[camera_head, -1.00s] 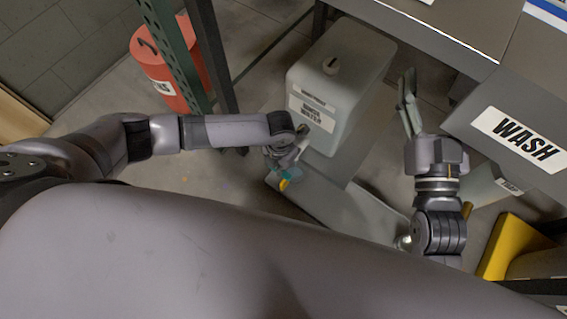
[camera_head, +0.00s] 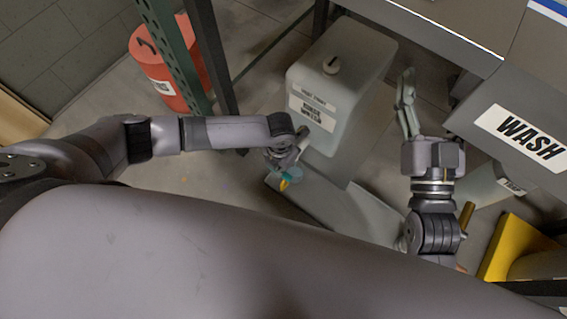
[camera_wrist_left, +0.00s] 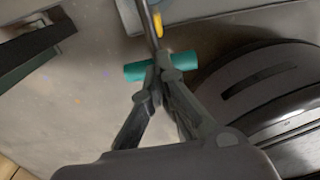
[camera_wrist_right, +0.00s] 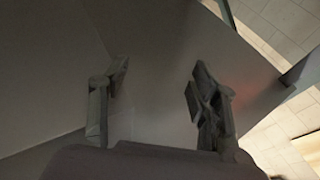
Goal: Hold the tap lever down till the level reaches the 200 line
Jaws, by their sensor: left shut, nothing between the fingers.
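The pale water tank (camera_head: 352,75) with a cap and printed labels stands on a grey stand below the bench. My left gripper (camera_head: 289,164) is at its front, below the labels. In the left wrist view my left gripper (camera_wrist_left: 154,78) is shut and empty, its tips against or just over a teal bar (camera_wrist_left: 180,62), which looks like the tap lever. A yellow part (camera_wrist_left: 157,24) shows just beyond; both are small in the head view. I cannot make out the measuring vessel, its level or the 200 line. My right gripper (camera_head: 405,105) is open and empty, right of the tank.
A grey cabinet with a WASH label (camera_head: 519,138) is at the right. A yellow object (camera_head: 512,247) stands on the floor at lower right. A red container (camera_head: 163,68) stands behind the green rack post (camera_head: 178,55) at left. Bare floor lies left of the stand.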

